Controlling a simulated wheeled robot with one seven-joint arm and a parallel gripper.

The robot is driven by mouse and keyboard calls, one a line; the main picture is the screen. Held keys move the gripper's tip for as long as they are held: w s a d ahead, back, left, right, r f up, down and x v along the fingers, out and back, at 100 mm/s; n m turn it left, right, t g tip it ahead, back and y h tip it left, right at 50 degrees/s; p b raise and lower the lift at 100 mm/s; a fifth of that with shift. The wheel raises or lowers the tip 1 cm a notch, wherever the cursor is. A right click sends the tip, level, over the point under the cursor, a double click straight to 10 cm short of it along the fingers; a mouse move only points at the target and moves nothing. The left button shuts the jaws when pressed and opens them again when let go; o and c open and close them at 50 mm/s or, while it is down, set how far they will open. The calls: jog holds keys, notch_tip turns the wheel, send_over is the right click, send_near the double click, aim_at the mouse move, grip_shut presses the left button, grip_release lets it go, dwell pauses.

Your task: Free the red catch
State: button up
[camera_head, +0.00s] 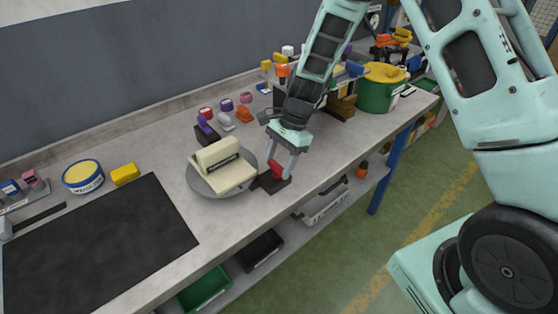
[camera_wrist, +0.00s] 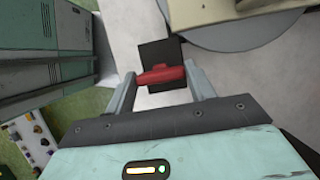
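The red catch (camera_head: 276,169) sits on a small dark block (camera_head: 269,184) beside the round grey turntable (camera_head: 209,188). A cream block-shaped thing (camera_head: 222,166) with a dark label rests on the turntable. My gripper (camera_head: 281,169) reaches down over the catch, one finger at each side. In the wrist view the red catch (camera_wrist: 161,74) spans the gap between my fingertips (camera_wrist: 160,72), and both tips appear to touch its ends. The dark block (camera_wrist: 158,54) shows behind it, and the turntable edge (camera_wrist: 235,43) is at upper right.
A black mat (camera_head: 95,245) covers the left of the bench. Several small coloured items stand beyond the turntable. A green pot (camera_head: 378,92) is at the far right. Bins sit on the lower shelf.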

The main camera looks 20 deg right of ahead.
jog(key=shift+c, duration=0.6)
jog(key=shift+n, duration=0.3)
jog(key=n+g+p, duration=0.1)
jog(key=n, duration=0.1)
jog(key=shift+w+r+n+h, duration=0.1)
jog(key=shift+n+h, duration=0.2)
jog(key=n+h, duration=0.1)
jog(key=n, duration=0.1)
jog(key=n+g+p, duration=0.1)
jog(key=n, duration=0.2)
jog(key=shift+w+a+h, duration=0.1)
jog(key=shift+a+h, duration=0.05)
jog(key=shift+h, duration=0.25)
jog(key=n+g+h, duration=0.1)
jog(key=n, duration=0.3)
jog(key=shift+a+n, duration=0.1)
jog(key=shift+n, duration=0.3)
jog(key=shift+w+a+n+h, duration=0.1)
jog(key=shift+n+h, duration=0.9)
jog(key=shift+n, duration=1)
